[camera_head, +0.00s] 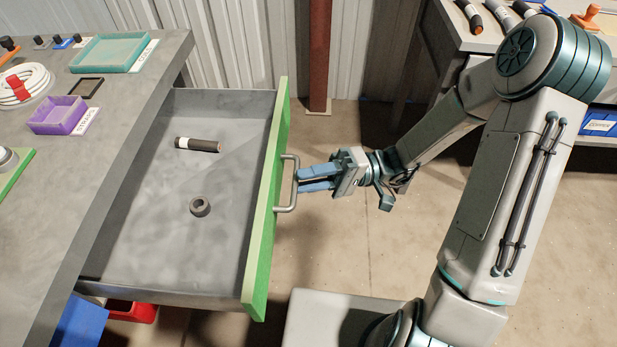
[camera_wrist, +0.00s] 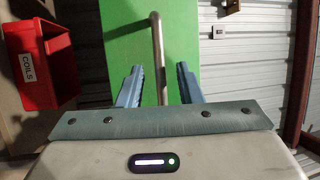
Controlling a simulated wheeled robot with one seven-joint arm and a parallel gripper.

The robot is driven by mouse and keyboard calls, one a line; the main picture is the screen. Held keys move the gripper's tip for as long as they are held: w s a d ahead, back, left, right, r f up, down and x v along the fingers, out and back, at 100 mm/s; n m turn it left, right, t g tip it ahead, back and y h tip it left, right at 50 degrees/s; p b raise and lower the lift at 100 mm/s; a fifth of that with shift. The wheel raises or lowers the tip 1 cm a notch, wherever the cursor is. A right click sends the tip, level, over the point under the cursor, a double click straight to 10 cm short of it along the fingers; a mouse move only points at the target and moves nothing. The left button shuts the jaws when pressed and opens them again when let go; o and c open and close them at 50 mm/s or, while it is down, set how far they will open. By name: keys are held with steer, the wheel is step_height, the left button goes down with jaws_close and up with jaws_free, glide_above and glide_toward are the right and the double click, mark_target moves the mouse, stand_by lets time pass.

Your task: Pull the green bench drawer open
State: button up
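The green-fronted bench drawer (camera_head: 264,215) stands pulled well out from the grey bench, its inside exposed. A metal bar handle (camera_head: 291,183) is on its green front. My gripper (camera_head: 299,178) is at the handle, with its blue fingertips close to the bar. In the wrist view the handle (camera_wrist: 158,55) appears between the two fingers of my gripper (camera_wrist: 160,72). A visible gap lies on each side of the bar, so the gripper is open. Whether the fingertips reach past the bar is unclear.
A dark cylinder (camera_head: 197,145) and a small grey ring (camera_head: 200,206) lie in the drawer. The bench top (camera_head: 75,195) holds a purple tray (camera_head: 58,116), a teal tray (camera_head: 110,54) and a white cable coil (camera_head: 22,85). A red COILS bin (camera_wrist: 40,65) shows in the wrist view.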

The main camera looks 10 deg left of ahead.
steer(key=p+v, duration=0.1)
steer(key=v, duration=1.2)
steer(key=shift+d, duration=0.25)
steer(key=shift+f, duration=0.1)
steer(key=s+d+r+m+t+h+p, duration=0.2)
steer(key=r+h+p, duration=0.4)
steer(key=r, duration=0.4)
steer(key=s+d+r+m+t+h+p, duration=0.2)
steer(key=s+d+r+t+h+p, duration=0.2)
steer(key=r+p, duration=0.4)
steer(key=s+d+r+m+t+h+p, duration=0.2)
steer(key=r+t+h+p, duration=0.4)
steer(key=r, duration=0.5)
steer(key=shift+s+d+r+m+h+p, duration=0.35)
steer(key=shift+s+d+h+p, duration=0.1)
steer(key=shift+s+h, duration=0.3)
